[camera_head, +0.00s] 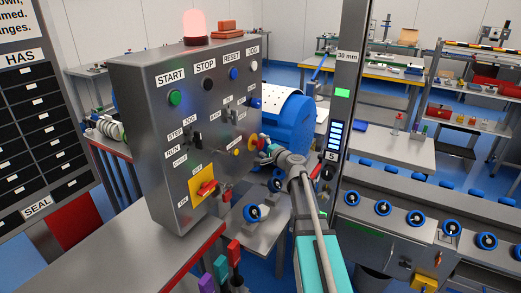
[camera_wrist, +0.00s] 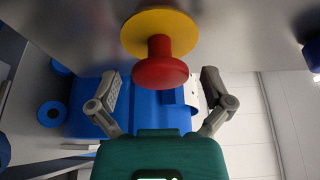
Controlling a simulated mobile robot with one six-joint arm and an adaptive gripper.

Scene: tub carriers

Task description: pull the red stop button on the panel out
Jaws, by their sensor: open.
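The red stop button (camera_wrist: 160,68) is a mushroom head on a yellow round plate (camera_wrist: 160,32), at the top middle of the wrist view. In the head view the yellow plate and button (camera_head: 253,141) show small at the right side of the grey control panel (camera_head: 150,150). My gripper (camera_wrist: 160,85) is open, with one finger on each side below the red head in the wrist view. The fingers appear apart from the button, with nothing between them. In the head view my gripper (camera_head: 268,157) is close to the button and partly covers that area.
The panel also carries a green START button (camera_head: 174,97), a black STOP button (camera_head: 208,84), several switches and a red handle on a yellow plate (camera_head: 203,189). A blue drum-like machine (camera_head: 290,125) stands behind. A conveyor with blue rollers (camera_head: 430,220) runs at right.

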